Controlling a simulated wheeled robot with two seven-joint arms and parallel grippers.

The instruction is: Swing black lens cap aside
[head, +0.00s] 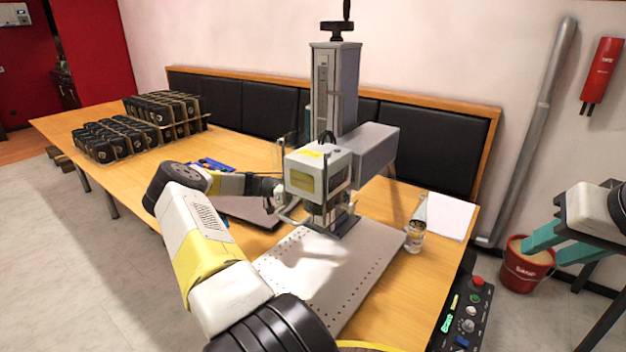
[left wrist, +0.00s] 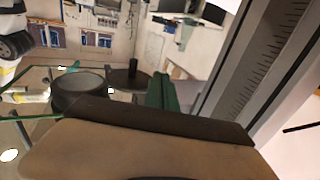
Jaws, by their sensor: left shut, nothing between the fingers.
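The laser marker (head: 318,172) stands on the wooden table, its head above a perforated plate (head: 365,250). My left arm reaches the head's left side in the head view; the fingertips there are hidden. In the left wrist view, a dark-rimmed round lens (left wrist: 78,86) shows a grey face. A black disc with a short post, apparently the lens cap (left wrist: 130,80), is beside it, not over that face. My left gripper (left wrist: 166,90) shows green and shut, just right of the disc, holding nothing; whether it touches is unclear. My right gripper (head: 555,245) is open and empty, off the table's right side.
A small glass bottle (head: 415,240) and white paper (head: 448,215) are right of the plate. A control box (head: 468,312) is at the table's right edge. A red sand bucket (head: 522,272) stands below my right gripper. Racks of black items (head: 125,140) fill the table's far left.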

